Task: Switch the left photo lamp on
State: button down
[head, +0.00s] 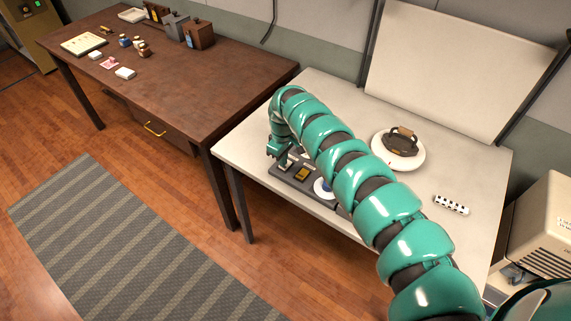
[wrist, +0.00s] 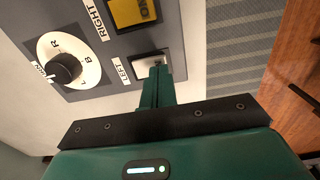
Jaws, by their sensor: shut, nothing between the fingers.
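A dark grey switch panel (head: 328,203) lies on the pale table, and it also shows in the wrist view (wrist: 114,47). The switch beside the LEFT label (wrist: 123,70) is a pale rocker (wrist: 143,66), partly hidden by my fingertips. Beside the RIGHT label (wrist: 97,21) is an amber switch (wrist: 128,14) with ON lettering. A white dial plate with a black knob (wrist: 64,69) sits at the left. My gripper (wrist: 160,72) is shut and empty, with its tips over or against the LEFT switch; I cannot tell if they touch. In the head view my gripper (head: 277,152) is at the panel's far left end.
A white round base with a dark handled thing (head: 400,142) and a black-and-white checkered strip (head: 451,204) lie on the pale table (head: 455,165). A brown desk (head: 170,65) with small items stands left. A striped rug (head: 120,245) covers the floor.

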jog(key=shift+f+b, duration=0.45)
jog(key=shift+f, duration=0.1)
jog(key=shift+r, duration=0.15)
jog(key=shift+r+p, duration=2.45)
jog(key=shift+r, duration=0.95)
